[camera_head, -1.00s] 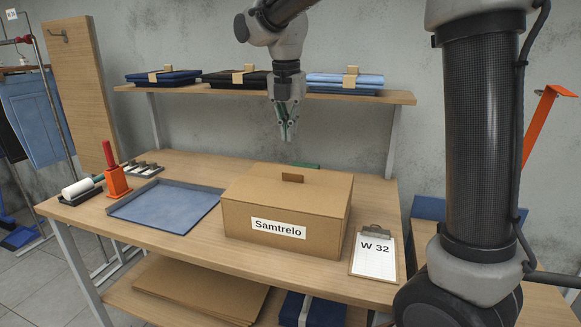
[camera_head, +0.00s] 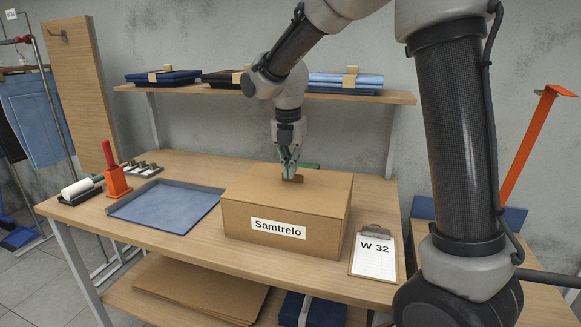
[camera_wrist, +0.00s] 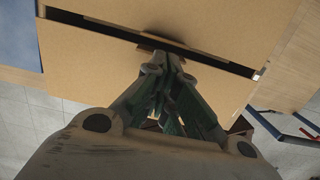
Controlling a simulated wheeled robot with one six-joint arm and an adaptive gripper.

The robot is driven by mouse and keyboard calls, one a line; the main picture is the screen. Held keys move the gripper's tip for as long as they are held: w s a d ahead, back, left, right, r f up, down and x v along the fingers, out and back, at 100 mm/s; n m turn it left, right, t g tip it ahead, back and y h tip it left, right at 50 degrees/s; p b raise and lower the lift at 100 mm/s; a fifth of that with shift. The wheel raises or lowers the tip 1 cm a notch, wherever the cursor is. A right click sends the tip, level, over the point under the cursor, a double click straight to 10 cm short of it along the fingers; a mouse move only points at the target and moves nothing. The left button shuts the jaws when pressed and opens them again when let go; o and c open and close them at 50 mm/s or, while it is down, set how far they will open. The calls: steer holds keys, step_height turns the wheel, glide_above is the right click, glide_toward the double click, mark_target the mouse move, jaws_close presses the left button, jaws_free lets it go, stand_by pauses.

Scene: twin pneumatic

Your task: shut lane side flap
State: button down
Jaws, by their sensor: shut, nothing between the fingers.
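The cardboard box (camera_head: 263,208) labelled "Samtrelo" stands on the table. In the wrist view its top shows two flaps, the upper one (camera_wrist: 215,22) and the lower one (camera_wrist: 80,60), with a dark narrow gap between them. A small brown tab (camera_head: 293,179) stands up on the top and shows in the wrist view along the gap (camera_wrist: 148,40). My gripper (camera_head: 289,170) is shut and empty, pointing down close to the tab. I cannot tell whether its fingertips (camera_wrist: 163,62) touch the flap. Which flap is the lane side one cannot be told.
A blue tray (camera_head: 165,206) lies left of the box and a clipboard (camera_head: 373,254) marked W 32 lies to its right. The shelf (camera_head: 225,89) with folded clothes runs along the back, near my arm.

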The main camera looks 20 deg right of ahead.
steer(key=shift+w+d+f, duration=0.3)
steer(key=shift+w+f, duration=0.15)
steer(key=shift+f, duration=0.35)
steer(key=shift+r, duration=0.2)
